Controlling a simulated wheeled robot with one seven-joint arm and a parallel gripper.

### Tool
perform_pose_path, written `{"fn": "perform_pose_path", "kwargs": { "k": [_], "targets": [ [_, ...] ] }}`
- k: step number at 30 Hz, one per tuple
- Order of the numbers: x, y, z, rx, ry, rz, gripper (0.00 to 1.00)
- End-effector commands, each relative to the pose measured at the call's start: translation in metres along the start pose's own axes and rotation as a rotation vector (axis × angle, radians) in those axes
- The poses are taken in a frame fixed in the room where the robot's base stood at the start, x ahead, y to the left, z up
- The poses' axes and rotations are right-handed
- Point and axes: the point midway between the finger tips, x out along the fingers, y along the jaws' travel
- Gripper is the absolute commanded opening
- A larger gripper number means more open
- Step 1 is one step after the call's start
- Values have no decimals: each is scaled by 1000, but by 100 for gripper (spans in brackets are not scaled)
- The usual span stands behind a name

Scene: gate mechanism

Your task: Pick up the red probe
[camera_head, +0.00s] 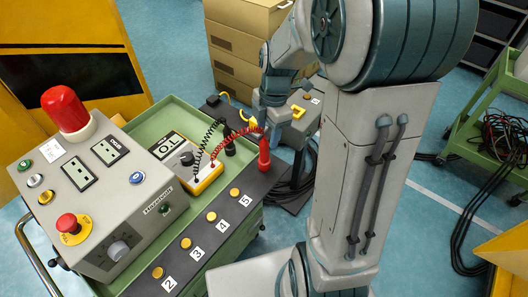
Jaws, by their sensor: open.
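The red probe (264,157) stands upright at the far side of the dark panel edge, right of the yellow multimeter (204,180). A coiled red lead runs from the multimeter towards it. My gripper (262,116) is above and close to the red probe, pointing down and open. Its fingertips are small and partly hidden, so I cannot tell whether they touch the probe or its lead. The black probe (230,148) stands left of the red one, with its coiled black lead.
A grey control box (108,190) with a red lamp (66,110) stands on the green cart (185,112). Yellow numbered buttons line the dark panel (205,232). A green trolley (470,125) with cables is at right.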

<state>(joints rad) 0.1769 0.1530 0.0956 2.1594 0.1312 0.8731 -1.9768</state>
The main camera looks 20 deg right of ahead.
Motion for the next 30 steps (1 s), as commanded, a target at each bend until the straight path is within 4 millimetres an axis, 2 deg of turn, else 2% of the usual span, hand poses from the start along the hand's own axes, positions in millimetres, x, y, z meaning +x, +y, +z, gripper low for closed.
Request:
{"fn": "perform_pose_path", "kwargs": {
  "k": [3,10,18,22,29,30],
  "targets": [
    [18,0,0,1,1,-3,50],
    [33,1,-1,1,0,-1,50],
    [69,3,-2,1,1,-3,50],
    [78,4,-2,1,0,-1,50],
    [79,4,-2,1,-1,1,50],
    [79,4,-2,1,-1,1,39]
  ]
}}
